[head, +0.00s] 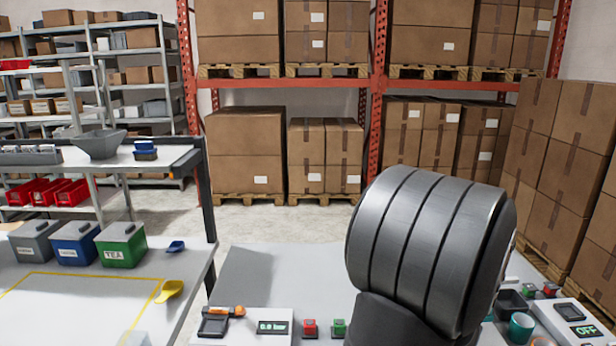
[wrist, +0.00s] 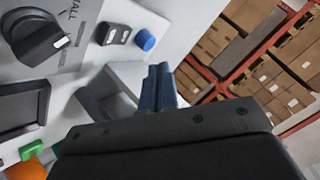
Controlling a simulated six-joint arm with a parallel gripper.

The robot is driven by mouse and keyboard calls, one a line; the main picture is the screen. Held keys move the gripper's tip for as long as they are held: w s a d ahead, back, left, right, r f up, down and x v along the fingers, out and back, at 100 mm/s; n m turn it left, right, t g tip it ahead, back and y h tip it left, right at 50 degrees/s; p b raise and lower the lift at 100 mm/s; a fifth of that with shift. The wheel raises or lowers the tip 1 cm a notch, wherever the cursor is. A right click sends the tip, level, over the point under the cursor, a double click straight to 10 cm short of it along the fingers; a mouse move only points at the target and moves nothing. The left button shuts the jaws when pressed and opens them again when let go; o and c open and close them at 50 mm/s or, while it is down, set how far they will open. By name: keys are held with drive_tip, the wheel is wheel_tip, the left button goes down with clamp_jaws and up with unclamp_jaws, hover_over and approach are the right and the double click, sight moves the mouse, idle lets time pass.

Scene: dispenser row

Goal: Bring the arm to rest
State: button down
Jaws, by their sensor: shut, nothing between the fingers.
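My gripper (wrist: 158,88) shows in the wrist view, its dark blue-grey fingers together with nothing between them. It points past a white panel (wrist: 85,75) with a black knob (wrist: 40,40), a small dark switch (wrist: 112,33) and a blue button (wrist: 146,40). The fingers look apart from the panel, though the gap is hard to judge. In the head view one of my thick grey arm links (head: 430,250) fills the lower right. My gripper is not visible there.
A low unit with a 0.0 bar display (head: 273,327), a red button (head: 310,328) and a green button (head: 339,328) stands at the front. An OFF display (head: 586,330) and teal cup (head: 521,327) are right. Lidded bins, including a green one (head: 120,245), stand left.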

drive_tip(key=shift+s+a+r, duration=0.1)
drive_tip(key=shift+r, duration=0.25)
drive_tip(key=shift+w+f, duration=0.2)
drive_tip(key=shift+f, duration=0.6)
drive_tip(key=s+r+n+g+h, duration=0.1)
drive_tip(key=s+r+n+g, duration=0.65)
drive_tip(key=r, duration=0.45)
drive_tip(key=shift+t, duration=0.65)
drive_tip(key=x, duration=1.2)
drive_tip(key=shift+s, duration=0.2)
drive_tip(key=shift+w+f, duration=0.3)
drive_tip(key=shift+f, duration=0.05)
drive_tip(key=shift+w+f+g, duration=0.15)
drive_tip(key=shift+w+g, duration=0.2)
drive_tip(key=shift+g, duration=0.15)
